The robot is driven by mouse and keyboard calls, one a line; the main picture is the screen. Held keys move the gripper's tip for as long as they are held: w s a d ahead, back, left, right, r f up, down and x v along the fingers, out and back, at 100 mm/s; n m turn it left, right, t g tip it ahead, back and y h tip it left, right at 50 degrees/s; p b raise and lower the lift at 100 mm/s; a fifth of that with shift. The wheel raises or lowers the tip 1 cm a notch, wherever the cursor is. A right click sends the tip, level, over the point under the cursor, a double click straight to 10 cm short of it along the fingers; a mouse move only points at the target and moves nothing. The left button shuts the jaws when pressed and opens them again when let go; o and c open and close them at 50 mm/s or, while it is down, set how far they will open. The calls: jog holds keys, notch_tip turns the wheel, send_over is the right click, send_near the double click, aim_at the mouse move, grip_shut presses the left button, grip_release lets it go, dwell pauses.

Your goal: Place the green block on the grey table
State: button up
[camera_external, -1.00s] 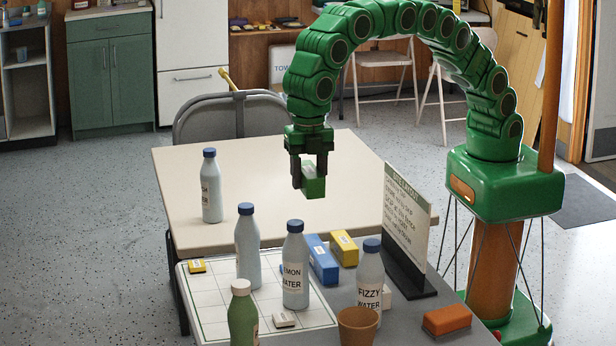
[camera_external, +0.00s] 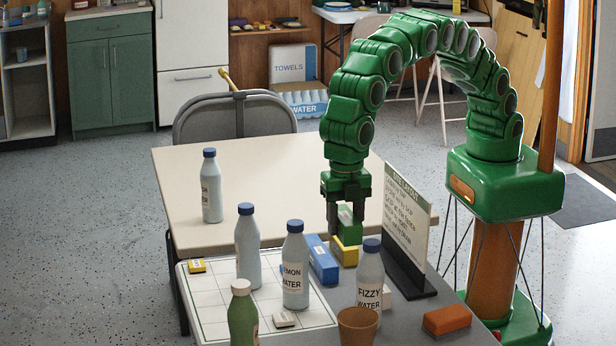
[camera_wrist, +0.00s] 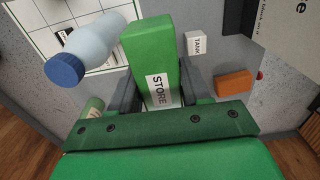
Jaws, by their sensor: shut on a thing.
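My gripper (camera_external: 346,226) is shut on the green block (camera_external: 349,236) and holds it at the far side of the grey table (camera_external: 405,318). In the external view the block shows just above and behind the yellow block (camera_external: 346,254); I cannot tell whether they touch. In the wrist view the green block (camera_wrist: 148,50) sticks out between the fingers, with a white STORE label facing the camera. Fingers partly hide the block in the external view.
A blue block (camera_external: 322,262), a fizzy water bottle (camera_external: 370,280), a brown cup (camera_external: 358,326), an orange block (camera_external: 447,320) and a sign (camera_external: 408,220) stand nearby. A white TANK block (camera_wrist: 200,43) shows too. Bottles stand on the gridded mat (camera_external: 215,310). The cream table (camera_external: 260,180) adjoins behind.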

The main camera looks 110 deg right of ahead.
aim_at(343, 304)
notch_tip(343, 304, down, 17)
jog(key=shift+r, duration=0.1)
dwell(0.6)
jog(key=o, duration=1.1)
jog(key=shift+o, duration=0.2)
notch_tip(343, 304, up, 12)
jog(key=shift+r, duration=0.1)
